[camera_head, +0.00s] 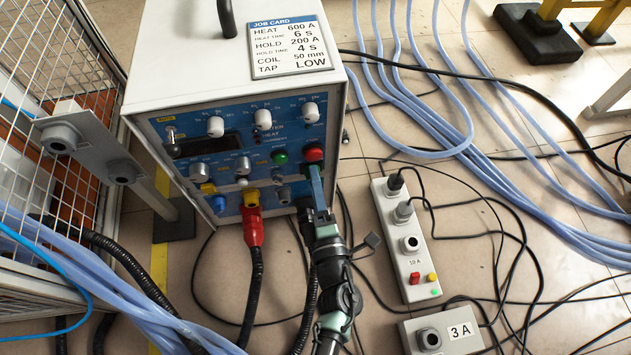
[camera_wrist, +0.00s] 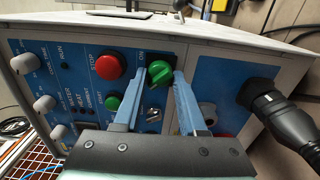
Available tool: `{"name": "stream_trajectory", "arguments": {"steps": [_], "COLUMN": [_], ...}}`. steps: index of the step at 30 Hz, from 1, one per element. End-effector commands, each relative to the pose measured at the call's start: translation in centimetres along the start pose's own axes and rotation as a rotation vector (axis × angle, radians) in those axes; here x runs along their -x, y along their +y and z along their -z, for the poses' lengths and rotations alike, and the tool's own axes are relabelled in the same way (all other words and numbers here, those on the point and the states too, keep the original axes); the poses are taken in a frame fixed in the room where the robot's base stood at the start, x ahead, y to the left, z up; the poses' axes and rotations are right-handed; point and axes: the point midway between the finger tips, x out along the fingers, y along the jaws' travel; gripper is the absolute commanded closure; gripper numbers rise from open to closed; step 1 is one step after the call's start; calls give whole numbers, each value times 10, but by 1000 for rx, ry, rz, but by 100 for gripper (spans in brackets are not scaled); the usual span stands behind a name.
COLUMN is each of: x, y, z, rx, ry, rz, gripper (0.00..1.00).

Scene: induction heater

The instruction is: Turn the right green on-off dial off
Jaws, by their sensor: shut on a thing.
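The green on-off dial (camera_wrist: 159,74) sits on the blue front panel (camera_wrist: 80,62) of the heater, with an "ON" label beside it in the wrist view. My gripper (camera_wrist: 160,76) has its two blue fingers on either side of the dial and is shut on it. The dial's grip looks slanted in the wrist view; its exact setting is hard to read. In the head view my gripper (camera_head: 311,172) reaches the right side of the panel and hides the dial.
A red stop button (camera_wrist: 108,67) and a green button (camera_wrist: 112,103) sit close to my fingers. A black plug (camera_wrist: 280,110) sticks out on the other side. A red connector (camera_head: 252,222) hangs from the panel. A power strip (camera_head: 405,240) and cables lie on the floor.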

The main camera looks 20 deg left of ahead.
Motion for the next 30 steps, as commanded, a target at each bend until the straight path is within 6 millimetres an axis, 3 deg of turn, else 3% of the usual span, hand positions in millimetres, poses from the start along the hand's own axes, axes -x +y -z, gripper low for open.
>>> {"name": "stream_trajectory", "arguments": {"steps": [1,5,17,20,30], "x": [1,1,7,22,96], "y": [-2,-1,1,2,2], "z": [-1,-1,0,0,-1], "rx": [2,1,-1,-2,-2], "ry": [-3,-3,-1,-2,-3], "rz": [4,3,2,4,6], "gripper": [54,31,30,30,30]}}
